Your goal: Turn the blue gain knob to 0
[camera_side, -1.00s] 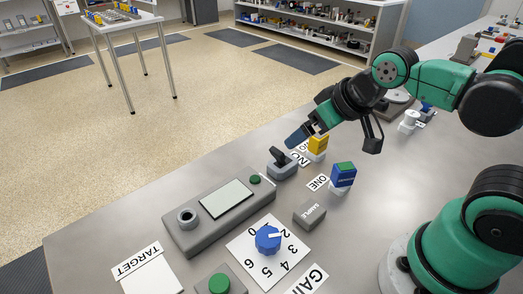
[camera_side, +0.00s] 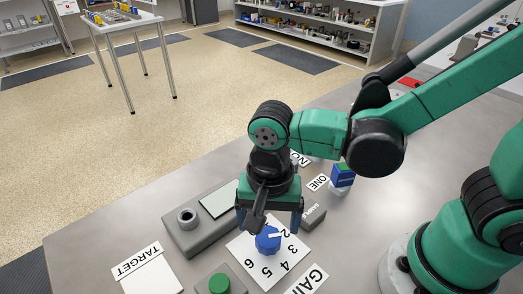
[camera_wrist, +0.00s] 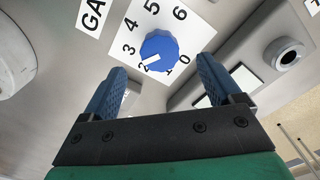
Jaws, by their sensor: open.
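The blue gain knob (camera_side: 267,241) sits on a white dial card (camera_side: 246,248) printed with numbers from 0 to 6. It also shows in the wrist view (camera_wrist: 161,46), where its white pointer mark points at the 2. The 0 is on the right of the knob in that view. My gripper (camera_side: 268,222) is open and points down over the card, just above and behind the knob in the side view. In the wrist view the two blue fingers (camera_wrist: 161,70) stand apart, one on each side below the knob, with nothing between them.
A grey device with a screen (camera_side: 217,199) and a round port (camera_side: 187,217) lies left of my gripper. A green button (camera_side: 219,284) is at the front. The TARGET card (camera_side: 150,276) is front left.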

